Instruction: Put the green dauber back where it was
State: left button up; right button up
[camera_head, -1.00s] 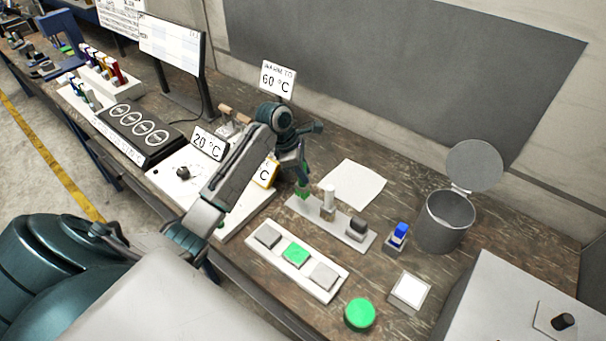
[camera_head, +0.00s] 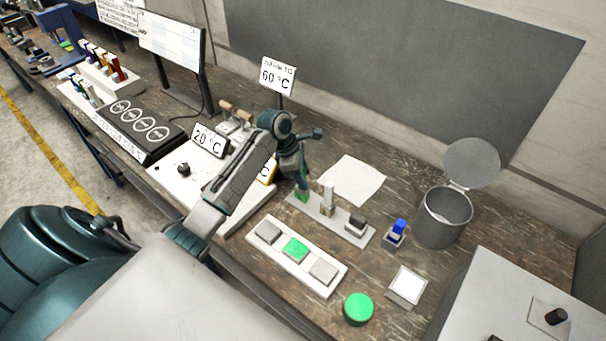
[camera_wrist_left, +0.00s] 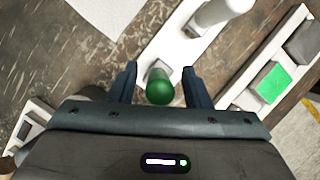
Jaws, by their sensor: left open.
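The green dauber (camera_wrist_left: 160,88) has a rounded green top and stands at the left end of a narrow pale rack (camera_head: 335,221), at a light square socket. My left gripper (camera_wrist_left: 161,76) is open, with its fingers on either side of the dauber and a gap on each side. In the head view the dauber (camera_head: 303,196) shows only as a bit of green beneath the left gripper (camera_head: 301,184), which covers most of it. A white-topped dauber (camera_head: 328,197) and a dark one (camera_head: 356,222) stand in the same rack. My right gripper is out of view.
In front of the rack lies a white pad tray (camera_head: 331,284) with grey and green pads. A paper sheet (camera_head: 352,180) lies behind.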

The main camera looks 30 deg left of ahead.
pick_arm(q)
jog(key=shift+a+r, duration=0.15)
jog(key=shift+r, duration=0.15)
jog(key=b+v, duration=0.4)
jog(key=v, duration=0.7)
jog(key=shift+r, duration=0.25)
jog(key=shift+s, duration=0.1)
